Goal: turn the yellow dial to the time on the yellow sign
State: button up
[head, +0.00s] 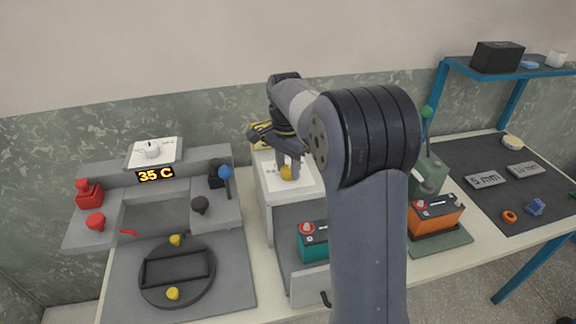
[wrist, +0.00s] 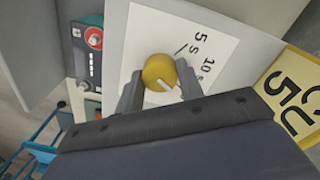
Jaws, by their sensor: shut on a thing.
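The yellow dial (head: 286,173) sits on a white plate (wrist: 134,48) on top of a light box. In the wrist view the dial (wrist: 159,70) lies between both fingers of my gripper (wrist: 160,79), which is shut on it. The dial's white line runs to its lower right edge in that view. The plate reads "5 s" above right of the dial and "10 s" further right; other marks are hidden. The yellow sign (wrist: 289,92) is cut off at the right edge, showing "CU" and "5". In the head view the sign (head: 257,137) is mostly behind my gripper.
A teal battery (head: 312,247) stands in front of the dial box, partly behind my arm. An orange battery (head: 437,219) stands to the right. At left is a grey station with a "35 C" display (head: 155,175) and a round black fixture (head: 200,291).

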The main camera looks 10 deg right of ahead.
jog(key=shift+c, duration=1)
jog(key=n+p, duration=0.1)
jog(key=n, duration=0.1)
jog(key=shift+r+n+p, duration=0.15)
jog(key=shift+n+p, duration=0.25)
jog(key=n+p, duration=0.2)
jog(key=n, duration=0.4)
jog(key=n+p, duration=0.1)
jog(key=n, duration=0.4)
jog(key=shift+t, duration=0.3)
jog(key=shift+n+p, duration=0.35)
jog(key=shift+n, duration=1.75)
